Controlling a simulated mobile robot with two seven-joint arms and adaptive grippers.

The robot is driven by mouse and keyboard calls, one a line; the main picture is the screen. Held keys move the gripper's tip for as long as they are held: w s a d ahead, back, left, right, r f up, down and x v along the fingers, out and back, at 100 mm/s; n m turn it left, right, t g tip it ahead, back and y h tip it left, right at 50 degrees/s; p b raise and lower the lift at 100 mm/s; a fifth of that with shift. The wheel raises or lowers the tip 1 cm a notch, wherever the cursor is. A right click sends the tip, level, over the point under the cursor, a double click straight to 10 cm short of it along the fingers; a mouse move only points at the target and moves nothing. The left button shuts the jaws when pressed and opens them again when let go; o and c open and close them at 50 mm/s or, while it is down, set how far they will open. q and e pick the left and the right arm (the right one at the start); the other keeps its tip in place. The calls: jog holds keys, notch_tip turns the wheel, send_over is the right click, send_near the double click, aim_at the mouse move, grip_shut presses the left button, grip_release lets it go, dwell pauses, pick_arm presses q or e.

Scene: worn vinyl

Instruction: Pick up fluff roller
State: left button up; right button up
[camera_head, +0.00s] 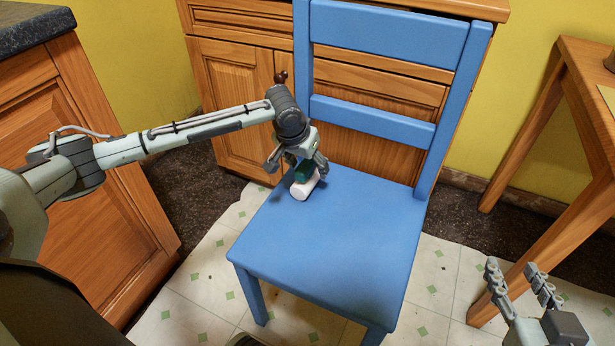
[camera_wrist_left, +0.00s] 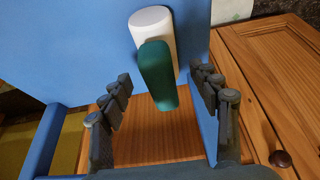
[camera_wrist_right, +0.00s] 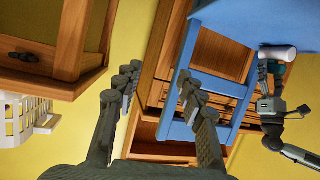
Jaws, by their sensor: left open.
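The fluff roller (camera_head: 303,188) has a white cylinder and a dark green handle. It lies on the seat of the blue chair (camera_head: 330,240), near the seat's left edge. My left gripper (camera_head: 296,165) is over the handle end. In the left wrist view the green handle (camera_wrist_left: 157,75) points between the two open fingers, apart from both, and the white cylinder (camera_wrist_left: 152,20) lies beyond it. The roller also shows in the right wrist view (camera_wrist_right: 280,53), partly hidden by my left gripper. My right gripper (camera_head: 520,275) is open and empty, right of the chair, far from the roller.
The chair's backrest (camera_head: 385,40) rises behind the seat. Wooden cabinets (camera_head: 230,95) stand behind it, and a dark-topped counter (camera_head: 30,30) is at the left. A wooden table (camera_head: 580,100) is at the right. The front of the seat is clear.

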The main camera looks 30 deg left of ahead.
aim_at(310, 171)
pick_arm(q)
jog(key=x, duration=0.3)
jog(key=shift+w+a+f+b, duration=0.1)
jog(key=shift+w+f+b, duration=0.05)
jog(key=shift+b, duration=0.2)
jog(key=shift+w+f, duration=0.15)
jog(key=shift+f, duration=0.1)
jog(key=c, duration=1.3)
pick_arm(e)
jog(key=a+r+t, duration=0.1)
jog(key=a+r+y, duration=0.1)
jog(key=r, duration=0.1)
jog(key=w+a+r+t, duration=0.1)
jog(key=shift+r+t+y, duration=0.3)
jog(key=shift+r+y, duration=0.05)
jog(key=shift+y, duration=0.05)
